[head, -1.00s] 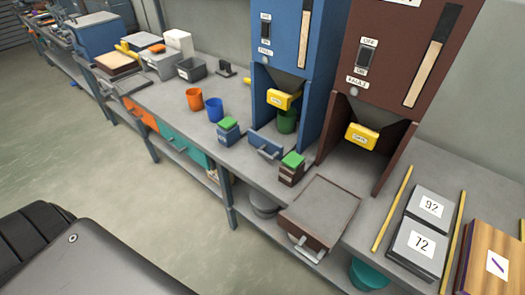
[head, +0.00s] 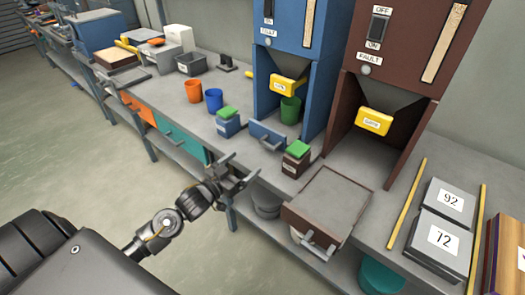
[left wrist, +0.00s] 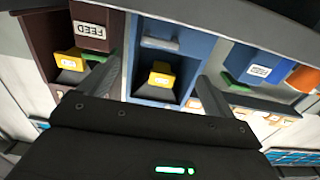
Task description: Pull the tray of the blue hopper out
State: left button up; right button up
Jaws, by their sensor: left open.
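The blue hopper (head: 300,30) stands at the back of the bench. Its blue tray (head: 266,131) is low in the hopper's bay, with a grey handle on its front. The tray front (left wrist: 185,25) and its handle (left wrist: 160,44) also show in the left wrist view, ahead of the fingers. My left gripper (head: 241,174) is open and empty, in front of the bench edge, apart from the handle and nearer to me. In the left wrist view its two fingers (left wrist: 157,85) stand wide apart. My right gripper is not in view.
A blue box with a green top (head: 228,123) and a brown box with a green top (head: 297,158) flank the blue tray. The brown hopper's tray (head: 330,206) juts out at right. Orange (head: 193,91) and blue cups (head: 214,101) stand left. The floor before the bench is clear.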

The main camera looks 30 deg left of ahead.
aim_at(266, 146)
pick_arm(q)
jog(key=x, duration=0.9)
jog(key=shift+w, duration=0.3)
jog(key=shift+w+d+f, duration=0.1)
jog(key=shift+w+d, duration=0.1)
jog(key=shift+w, duration=0.4)
jog(key=shift+c, duration=0.4)
